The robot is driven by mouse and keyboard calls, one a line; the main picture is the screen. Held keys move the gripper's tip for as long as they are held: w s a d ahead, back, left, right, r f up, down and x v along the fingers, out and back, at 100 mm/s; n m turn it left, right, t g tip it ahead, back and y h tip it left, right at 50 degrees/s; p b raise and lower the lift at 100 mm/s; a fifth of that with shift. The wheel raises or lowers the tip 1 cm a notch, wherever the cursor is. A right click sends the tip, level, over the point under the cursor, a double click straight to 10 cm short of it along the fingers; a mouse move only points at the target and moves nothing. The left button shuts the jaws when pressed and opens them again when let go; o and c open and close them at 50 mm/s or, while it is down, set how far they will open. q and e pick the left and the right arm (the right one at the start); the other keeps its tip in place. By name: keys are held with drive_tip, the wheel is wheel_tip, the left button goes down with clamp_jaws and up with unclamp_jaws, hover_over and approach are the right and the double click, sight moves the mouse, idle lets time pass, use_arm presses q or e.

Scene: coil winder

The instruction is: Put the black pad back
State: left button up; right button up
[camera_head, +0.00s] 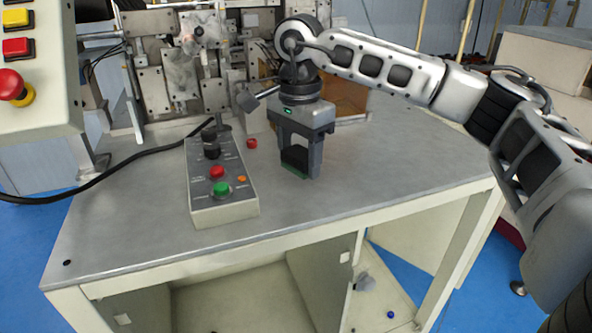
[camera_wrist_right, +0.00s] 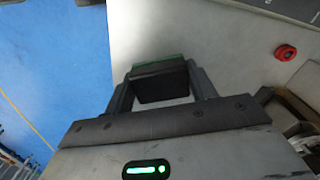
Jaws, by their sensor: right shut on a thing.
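The black pad (camera_head: 295,156) has a dark body with a green edge along its bottom. My right gripper (camera_head: 301,165) points down over the grey table and is shut on the pad, one finger on each side. The right wrist view shows the pad (camera_wrist_right: 162,83) between the two fingers of the right gripper (camera_wrist_right: 162,90), its green edge at the far side. The pad is at or just above the tabletop; I cannot tell whether it touches. My left gripper is not in view.
A control box (camera_head: 222,190) with red and green buttons stands on the table (camera_head: 370,175), left of the gripper. A small red cap (camera_head: 252,143) lies between them, also in the wrist view (camera_wrist_right: 286,52). Machine plates (camera_head: 180,85) stand behind. The table's right side is clear.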

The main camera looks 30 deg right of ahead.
sight(296, 188)
drive_tip(key=shift+w+d+f, duration=0.1)
drive_tip(key=shift+w+f, duration=0.35)
drive_tip(key=shift+f, duration=0.1)
drive_tip(key=f, duration=0.3)
drive_tip(key=shift+w+d+f+p, duration=0.1)
drive_tip(key=shift+w+p, duration=0.25)
drive_tip(key=shift+p, duration=0.05)
drive_tip(key=shift+f, duration=0.3)
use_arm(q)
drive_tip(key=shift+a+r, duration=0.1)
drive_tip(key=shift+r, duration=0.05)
